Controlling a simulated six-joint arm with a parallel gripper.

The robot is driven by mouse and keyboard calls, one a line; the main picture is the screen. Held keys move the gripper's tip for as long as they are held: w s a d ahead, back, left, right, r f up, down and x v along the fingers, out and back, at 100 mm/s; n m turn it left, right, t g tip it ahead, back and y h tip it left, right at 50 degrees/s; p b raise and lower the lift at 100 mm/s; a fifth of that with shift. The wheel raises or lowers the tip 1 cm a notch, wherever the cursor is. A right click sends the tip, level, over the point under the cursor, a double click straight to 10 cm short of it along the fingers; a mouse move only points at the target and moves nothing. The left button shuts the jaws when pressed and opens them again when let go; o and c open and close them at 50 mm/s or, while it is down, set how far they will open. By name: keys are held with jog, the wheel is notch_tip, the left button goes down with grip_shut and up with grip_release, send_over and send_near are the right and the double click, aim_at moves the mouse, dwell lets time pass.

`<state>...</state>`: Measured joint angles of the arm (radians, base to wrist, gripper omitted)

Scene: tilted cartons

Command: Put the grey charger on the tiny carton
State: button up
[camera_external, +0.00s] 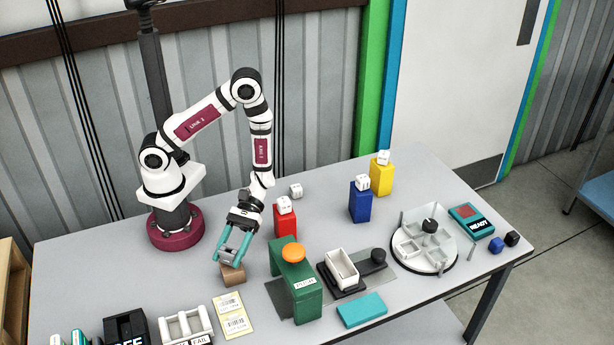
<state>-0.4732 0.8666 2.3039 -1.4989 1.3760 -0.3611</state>
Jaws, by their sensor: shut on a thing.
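A green stand with an orange button (293,253) is right of my gripper. A white open bin (342,269), teal slab (362,309) and round divided tray (424,261) lie further right. Label cards (233,314) and a white rack (186,325) are in front.

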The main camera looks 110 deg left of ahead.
jog(key=o, duration=1.4)
jog(key=shift+a+r, duration=0.2)
jog(key=shift+a, duration=0.1)
jog(key=v, duration=1.1)
jog(key=shift+s+a+r+m+y, duration=0.2)
jog(key=shift+s+r+m+y, duration=2)
jog(key=shift+m, duration=1.75)
jog(key=shift+s+a+r+m+y, duration=0.2)
jog(key=shift+s+r+m+y, duration=1.25)
jog(key=shift+m+y, duration=1.95)
jog(key=shift+s+a+r+m+y, duration=0.25)
jog(key=shift+s+r+m+y, duration=1.6)
jog(key=shift+m, duration=2.6)
jog(key=shift+f, duration=0.15)
